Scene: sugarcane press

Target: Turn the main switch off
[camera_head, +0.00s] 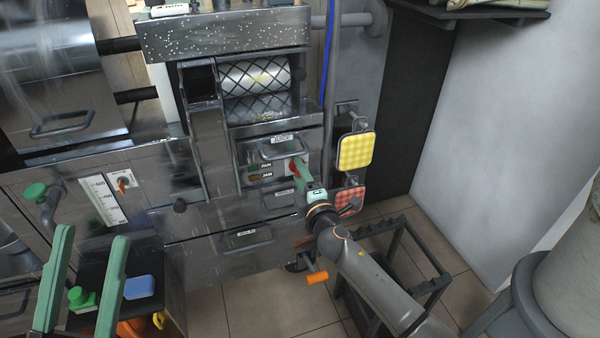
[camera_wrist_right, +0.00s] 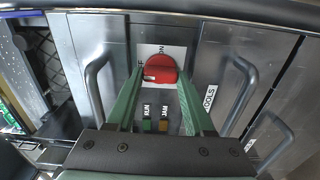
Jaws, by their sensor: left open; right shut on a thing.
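The main switch is a red round knob (camera_wrist_right: 160,69) on a white plate, seen between my right gripper's green fingers in the right wrist view. "ON" is printed above it and a partly covered word ending in "F" to its left. My right gripper (camera_wrist_right: 160,76) is shut on the knob, one finger on each side. In the head view the right gripper (camera_head: 297,167) reaches the panel and mostly hides the red knob (camera_head: 292,170). My left gripper (camera_head: 93,236) is open and empty at the lower left, away from the switch.
RUN and JAM indicators (camera_head: 254,170) sit beside the switch. Drawer handles (camera_head: 282,148) flank it closely. A yellow pad (camera_head: 356,150) and a red pad (camera_head: 349,200) stick out to the right. A dark frame (camera_head: 430,285) stands at lower right.

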